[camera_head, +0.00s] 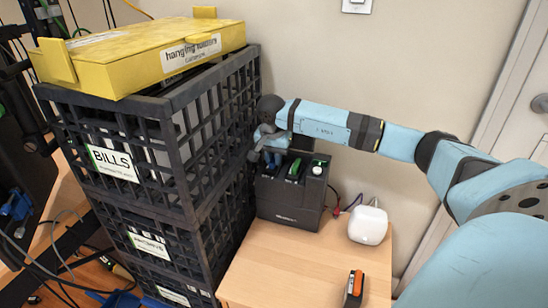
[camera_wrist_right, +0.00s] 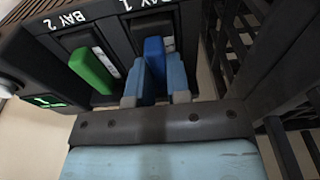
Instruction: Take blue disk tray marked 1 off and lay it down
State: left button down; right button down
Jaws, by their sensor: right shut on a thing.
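The blue disk tray (camera_wrist_right: 154,56) sits in the slot under the "BAY 1" label of the black drive dock (camera_head: 288,215). My right gripper (camera_wrist_right: 156,82) is shut on the blue tray's front, one finger on each side, in the right wrist view. In the head view my right gripper (camera_head: 272,142) reaches down onto the left end of the dock and mostly covers the blue tray. I cannot tell how far the tray is out of its slot. No mark 1 on the tray itself is readable. My left gripper is not in view.
A green tray (camera_wrist_right: 92,70) is in bay 2. Black crates (camera_head: 215,150) with a yellow box (camera_head: 135,55) on top stand close on the left. A white device (camera_head: 368,225) and an orange-and-black piece (camera_head: 354,285) are on the wooden table (camera_head: 290,270), whose front middle is clear.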

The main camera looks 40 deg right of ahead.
jog(key=shift+r+p, duration=0.95)
jog(key=shift+r, duration=0.45)
